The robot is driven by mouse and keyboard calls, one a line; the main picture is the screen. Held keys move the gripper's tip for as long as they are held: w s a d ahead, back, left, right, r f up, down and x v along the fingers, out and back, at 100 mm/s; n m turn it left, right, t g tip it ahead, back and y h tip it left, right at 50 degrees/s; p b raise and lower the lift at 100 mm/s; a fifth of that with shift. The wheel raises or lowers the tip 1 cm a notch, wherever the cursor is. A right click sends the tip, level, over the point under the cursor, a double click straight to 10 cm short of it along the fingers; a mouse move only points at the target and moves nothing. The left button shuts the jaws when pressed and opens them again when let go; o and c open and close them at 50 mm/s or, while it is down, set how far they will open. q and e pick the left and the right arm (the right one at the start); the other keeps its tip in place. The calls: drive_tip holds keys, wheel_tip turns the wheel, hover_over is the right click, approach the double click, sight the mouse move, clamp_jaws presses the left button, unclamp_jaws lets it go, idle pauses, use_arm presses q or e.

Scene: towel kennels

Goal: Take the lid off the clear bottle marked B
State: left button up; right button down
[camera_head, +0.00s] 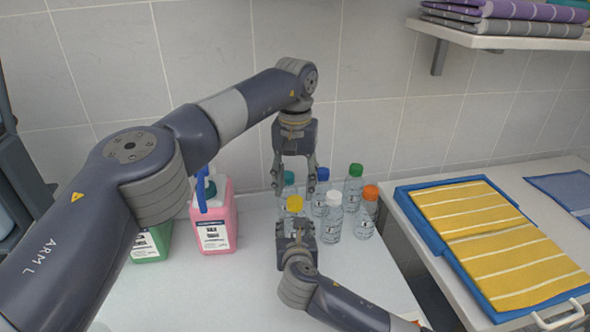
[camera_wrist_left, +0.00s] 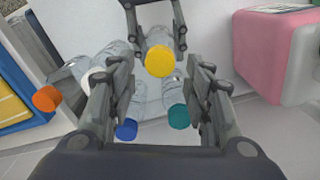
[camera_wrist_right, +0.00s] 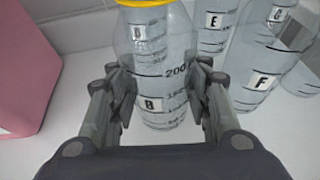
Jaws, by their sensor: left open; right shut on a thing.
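The clear bottle marked B (camera_wrist_right: 155,50) stands upright with its yellow lid (camera_head: 294,203) on. The lid also shows in the left wrist view (camera_wrist_left: 159,61). My right gripper (camera_wrist_right: 160,88) is shut on the body of bottle B, one finger on each side; it also shows in the head view (camera_head: 297,232), in front of the bottle. My left gripper (camera_head: 295,190) points down, open and empty, above the yellow lid. In the left wrist view the lid appears between and beyond its fingers, apart from them.
Several clear bottles stand close behind and right of B, with teal (camera_head: 289,178), blue (camera_head: 320,199), white (camera_head: 333,198), green (camera_head: 355,170) and orange (camera_head: 370,192) lids. A pink jug (camera_head: 222,217) stands left. A blue tray (camera_head: 424,222) holds yellow towels.

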sight(295, 199)
use_arm(q)
drive_tip(key=shift+f, duration=1.85)
clamp_jaws()
